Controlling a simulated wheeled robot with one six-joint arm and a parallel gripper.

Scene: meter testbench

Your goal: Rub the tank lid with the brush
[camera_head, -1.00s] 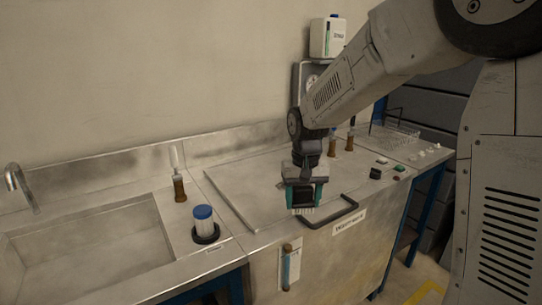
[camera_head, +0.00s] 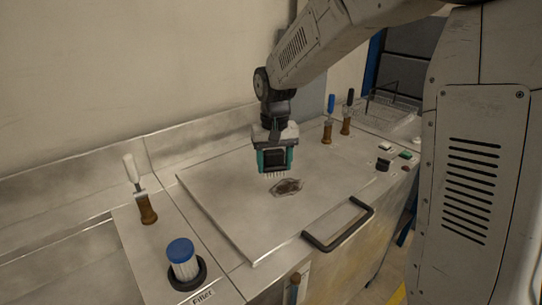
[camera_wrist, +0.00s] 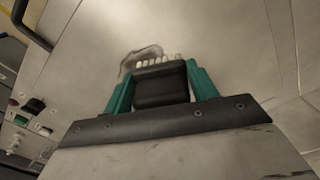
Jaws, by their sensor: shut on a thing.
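My gripper (camera_head: 274,160) is shut on a dark brush (camera_head: 274,158) with pale bristles pointing down. The teal fingers hold the brush's black body from both sides. The tank lid (camera_head: 225,205) is a flat metal plate with a black handle (camera_head: 340,225) at its front edge. A dark, irregular stain (camera_head: 287,187) lies on the lid, just to the right of and nearer than the bristles. In the wrist view the brush (camera_wrist: 161,84) hides part of the stain (camera_wrist: 140,57). I cannot tell whether the bristles touch the lid.
A blue-capped filter (camera_head: 183,258) stands in a black ring at the front left. A white-handled tool (camera_head: 134,175) stands in a brown holder behind it. Blue- and black-handled tools (camera_head: 330,110) stand at the back right, near small buttons (camera_head: 384,163) and a wire rack.

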